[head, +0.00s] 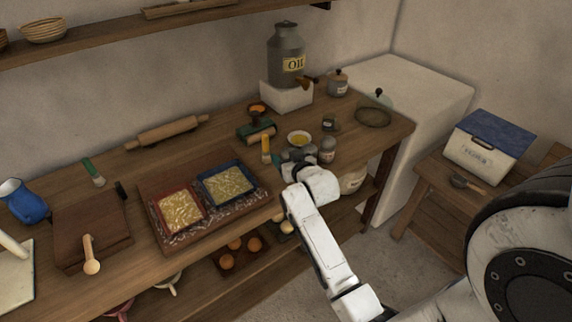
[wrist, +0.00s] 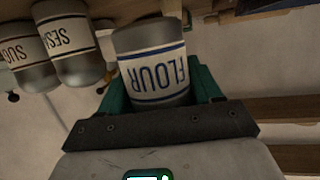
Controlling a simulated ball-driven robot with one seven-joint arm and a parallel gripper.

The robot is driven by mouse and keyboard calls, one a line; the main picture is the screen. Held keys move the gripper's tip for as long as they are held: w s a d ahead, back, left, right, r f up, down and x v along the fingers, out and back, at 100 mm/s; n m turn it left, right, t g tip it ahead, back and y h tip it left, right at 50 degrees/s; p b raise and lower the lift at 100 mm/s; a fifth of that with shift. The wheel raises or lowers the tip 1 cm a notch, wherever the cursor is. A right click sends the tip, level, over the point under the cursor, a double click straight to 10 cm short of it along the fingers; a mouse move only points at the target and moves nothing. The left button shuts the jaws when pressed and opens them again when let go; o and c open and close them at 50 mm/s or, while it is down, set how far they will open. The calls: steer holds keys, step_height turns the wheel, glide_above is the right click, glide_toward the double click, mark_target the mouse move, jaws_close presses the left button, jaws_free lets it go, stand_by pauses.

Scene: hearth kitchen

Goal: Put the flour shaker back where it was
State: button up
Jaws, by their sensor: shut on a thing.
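The flour shaker (wrist: 152,62), a grey cylinder with a white label reading FLOUR in blue, sits between the green fingers of my gripper (wrist: 160,80) in the wrist view. The gripper is shut on it. The label appears upside down there. In the head view my gripper (head: 296,158) is at the front edge of the worktable (head: 345,146), right of the middle. My wrist hides most of what it holds there. A sesame shaker (wrist: 72,45) and a sugar shaker (wrist: 27,55) are beside the flour shaker in the wrist view, apart from it.
A grey jar (head: 327,152) stands just right of my gripper. The oil can (head: 287,58) stands on a white block behind. Two filled trays (head: 226,183) lie left. Free tabletop shows at right.

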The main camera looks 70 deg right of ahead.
steer(key=shift+w+d+f, duration=0.25)
steer(key=shift+d+f, duration=0.1)
steer(key=shift+f, duration=0.05)
steer(key=shift+w+d+f, duration=0.1)
steer(key=shift+f, duration=1.6)
steer(key=shift+f, duration=0.15)
steer(key=o, duration=1.1)
steer(key=shift+o, duration=0.2)
